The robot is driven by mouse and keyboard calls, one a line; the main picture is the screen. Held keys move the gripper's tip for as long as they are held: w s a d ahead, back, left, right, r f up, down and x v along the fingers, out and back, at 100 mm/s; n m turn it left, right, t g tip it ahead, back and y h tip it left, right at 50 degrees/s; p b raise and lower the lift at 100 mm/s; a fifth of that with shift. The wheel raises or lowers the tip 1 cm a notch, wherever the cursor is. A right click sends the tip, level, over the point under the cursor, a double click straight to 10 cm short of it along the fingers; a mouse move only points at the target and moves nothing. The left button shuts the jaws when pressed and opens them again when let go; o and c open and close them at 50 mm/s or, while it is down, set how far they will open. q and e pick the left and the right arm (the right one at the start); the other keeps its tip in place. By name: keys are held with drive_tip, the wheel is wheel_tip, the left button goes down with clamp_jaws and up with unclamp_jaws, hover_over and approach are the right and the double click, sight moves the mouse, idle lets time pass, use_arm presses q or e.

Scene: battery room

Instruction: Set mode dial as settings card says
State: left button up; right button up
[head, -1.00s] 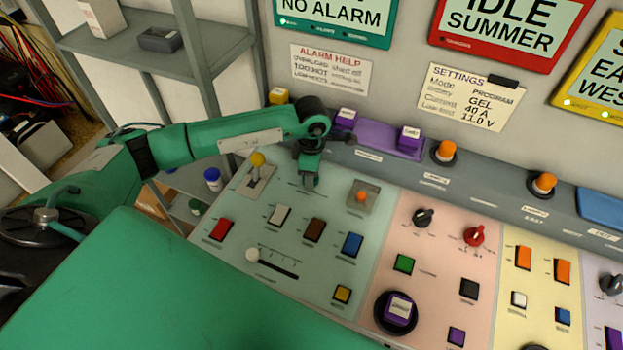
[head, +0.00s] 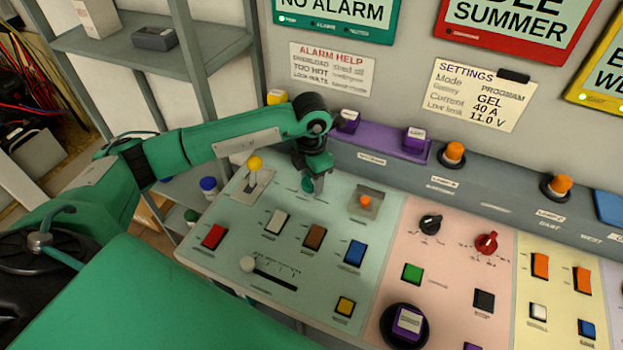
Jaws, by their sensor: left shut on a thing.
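The settings card (head: 484,96) on the wall reads Mode PROGRAM, GEL, 40 A and 11.0 V. My left gripper (head: 314,185) points down at the upper part of the pale green panel (head: 215,267), between the yellow-tipped lever and the orange-tipped switch. It is shut at the spot where small printed labels surround a control, which I take to be the mode dial. The fingers hide the dial, so its pointer cannot be read. My right gripper is not in view.
A yellow-tipped lever (head: 255,164) stands left of the gripper and an orange-tipped switch (head: 365,201) right of it. Rocker switches and a slider (head: 248,264) lie nearer. A black dial (head: 430,223) and red dial (head: 487,242) sit on the pink panel.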

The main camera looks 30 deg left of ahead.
use_arm(q)
drive_tip(key=shift+r, duration=0.1)
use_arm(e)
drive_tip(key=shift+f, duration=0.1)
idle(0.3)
use_arm(q)
drive_tip(key=o, duration=0.8)
drive_tip(key=shift+r, duration=0.5)
wheel_tip(320, 180, up, 7)
drive_tip(key=shift+w+r+b, duration=0.1)
drive_tip(key=shift+b, duration=0.95)
wheel_tip(320, 180, up, 6)
drive_tip(key=shift+f+b, duration=0.2)
drive_tip(key=shift+b, duration=0.15)
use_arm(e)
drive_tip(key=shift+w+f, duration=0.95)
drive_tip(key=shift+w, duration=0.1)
